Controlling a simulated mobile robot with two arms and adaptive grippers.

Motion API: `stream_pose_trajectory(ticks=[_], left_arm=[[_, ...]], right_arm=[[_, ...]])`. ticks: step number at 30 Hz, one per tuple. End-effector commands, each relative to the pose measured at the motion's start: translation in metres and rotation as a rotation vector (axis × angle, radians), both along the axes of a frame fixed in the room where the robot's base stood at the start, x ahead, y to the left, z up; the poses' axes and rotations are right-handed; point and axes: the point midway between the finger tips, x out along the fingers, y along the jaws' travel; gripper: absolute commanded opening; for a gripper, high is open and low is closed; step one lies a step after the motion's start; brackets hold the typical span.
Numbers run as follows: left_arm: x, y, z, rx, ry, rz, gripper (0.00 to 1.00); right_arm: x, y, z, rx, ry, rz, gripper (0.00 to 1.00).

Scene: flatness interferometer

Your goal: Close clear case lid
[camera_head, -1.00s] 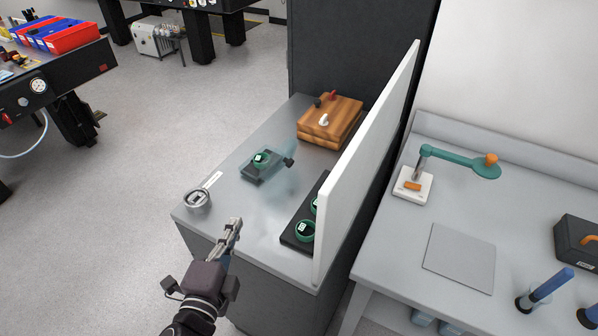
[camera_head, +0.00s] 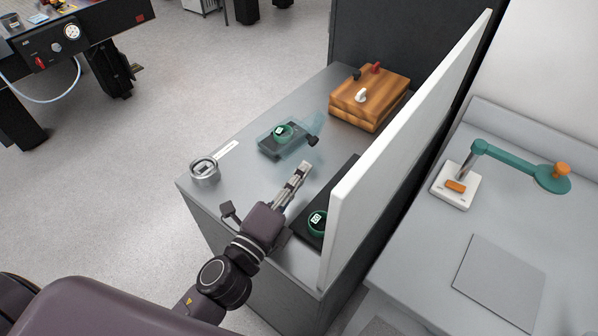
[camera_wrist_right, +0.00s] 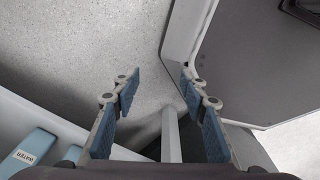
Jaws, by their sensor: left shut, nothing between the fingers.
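The clear case is a small see-through teal box on a dark base (camera_head: 273,147), on the grey bench top in the head view. A green ring-shaped piece with a white face (camera_head: 283,131) sits in it. Its clear lid is faint; a dark knob (camera_head: 312,141) shows at the case's right side, and I cannot tell the lid's exact angle. My left gripper (camera_head: 304,167) is shut and empty, just in front of the knob and apart from it. My right gripper (camera_wrist_right: 158,82) is open and empty in the right wrist view, away from the case.
A white upright panel (camera_head: 400,150) stands right of the case. A black tray (camera_head: 307,226) with a green ring piece lies beside my left gripper. A wooden box (camera_head: 362,105) is behind, and a round metal part (camera_head: 205,172) is at the left edge.

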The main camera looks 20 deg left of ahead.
Motion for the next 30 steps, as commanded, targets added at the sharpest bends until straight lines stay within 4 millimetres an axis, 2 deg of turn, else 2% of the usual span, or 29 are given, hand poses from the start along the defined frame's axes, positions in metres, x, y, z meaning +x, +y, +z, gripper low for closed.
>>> stream_pose_trajectory(ticks=[1,6,12,25,30], left_arm=[[0.01,-0.002,0.006,-0.001,-0.003,0.0,0.0],[0.037,-0.009,0.006,-0.001,-0.001,0.002,0.0],[0.057,-0.014,0.005,-0.001,0.0,0.002,0.0],[0.061,-0.015,0.004,-0.002,0.001,0.001,0.0],[0.065,-0.015,0.008,-0.016,0.009,0.001,0.0]], right_arm=[[-0.004,0.001,0.007,0.001,0.005,-0.001,0.4],[-0.002,0.007,0.015,0.009,0.004,-0.002,0.4],[0.01,0.013,0.02,0.014,-0.013,-0.002,0.4],[0.01,0.009,0.021,0.01,-0.014,0.0,0.4],[0.01,0.005,0.026,0.007,-0.014,0.002,0.4]])
